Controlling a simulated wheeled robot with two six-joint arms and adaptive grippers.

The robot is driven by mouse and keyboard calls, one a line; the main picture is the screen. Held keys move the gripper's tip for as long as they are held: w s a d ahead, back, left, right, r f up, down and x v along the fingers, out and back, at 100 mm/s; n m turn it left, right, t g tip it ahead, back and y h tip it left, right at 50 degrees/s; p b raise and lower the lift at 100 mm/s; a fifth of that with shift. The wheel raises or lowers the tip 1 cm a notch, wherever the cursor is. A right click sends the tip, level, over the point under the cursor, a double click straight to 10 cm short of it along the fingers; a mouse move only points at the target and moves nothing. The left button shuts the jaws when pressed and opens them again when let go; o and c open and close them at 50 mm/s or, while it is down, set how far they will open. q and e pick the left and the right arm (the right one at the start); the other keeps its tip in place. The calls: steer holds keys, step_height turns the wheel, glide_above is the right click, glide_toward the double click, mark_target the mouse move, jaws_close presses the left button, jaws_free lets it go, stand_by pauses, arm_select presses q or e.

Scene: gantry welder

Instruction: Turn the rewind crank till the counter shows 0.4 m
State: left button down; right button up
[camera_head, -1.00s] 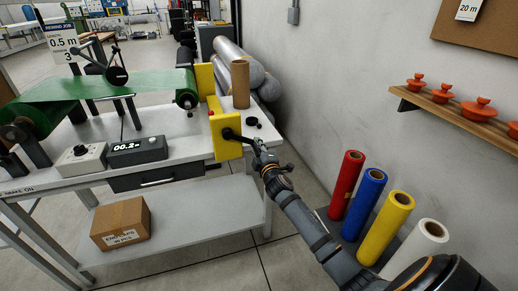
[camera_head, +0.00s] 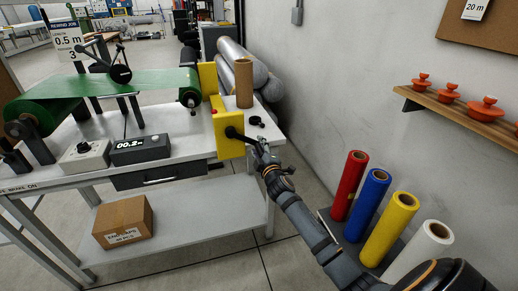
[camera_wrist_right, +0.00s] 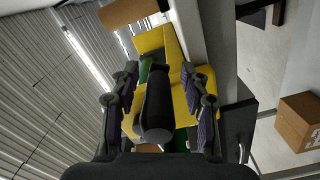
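The counter (camera_head: 140,149) is a dark box on the bench, and its display reads 00.2 with a small unit mark. The rewind crank (camera_head: 240,136) is a black arm on the yellow housing (camera_head: 228,140) at the bench's right end. My right gripper (camera_head: 262,152) is at the crank's outer end. In the right wrist view the black crank handle (camera_wrist_right: 155,105) stands between the two fingers (camera_wrist_right: 157,95), with a visible gap on each side, so the gripper is open around it. My left gripper is not in view.
Green film (camera_head: 120,83) runs across the bench to a green roll (camera_head: 190,88). A cardboard tube (camera_head: 243,84) stands behind the housing. A sign (camera_head: 67,40) reads 0.5 m. Coloured rolls (camera_head: 370,203) stand right of my right arm, by the wall. A carton (camera_head: 122,222) sits on the lower shelf.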

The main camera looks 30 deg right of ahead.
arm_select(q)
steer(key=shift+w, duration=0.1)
arm_select(e)
steer(key=shift+s, duration=0.1)
steer(key=v, duration=1.1)
steer(key=shift+s, duration=0.4)
